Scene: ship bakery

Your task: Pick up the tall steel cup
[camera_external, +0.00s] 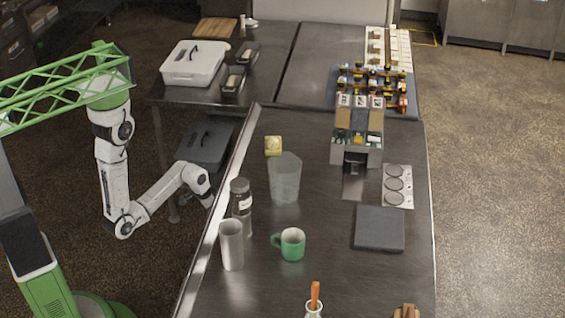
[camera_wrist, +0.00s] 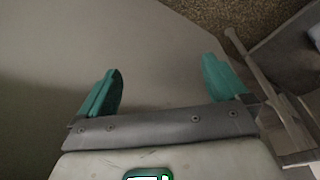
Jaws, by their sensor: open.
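The tall steel cup (camera_external: 231,246) stands upright near the left edge of the dark counter (camera_external: 335,225) in the external view. It is a plain grey cylinder. A lidded jar stands just behind it and a green mug to its right. My gripper (camera_wrist: 163,88) shows in the wrist view with two green fingers wide apart and nothing between them. In the external view the end of my arm is left of the counter edge, behind and left of the cup, clear of it; the fingers are hard to make out there. The cup is not in the wrist view.
The jar (camera_external: 241,203), green mug (camera_external: 292,244) and translucent container (camera_external: 285,178) stand close around the cup. An orange-handled tool stands in a small pot (camera_external: 314,309) at the front. A dark square slab (camera_external: 379,228) lies right. The counter in front of the mug has bare room.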

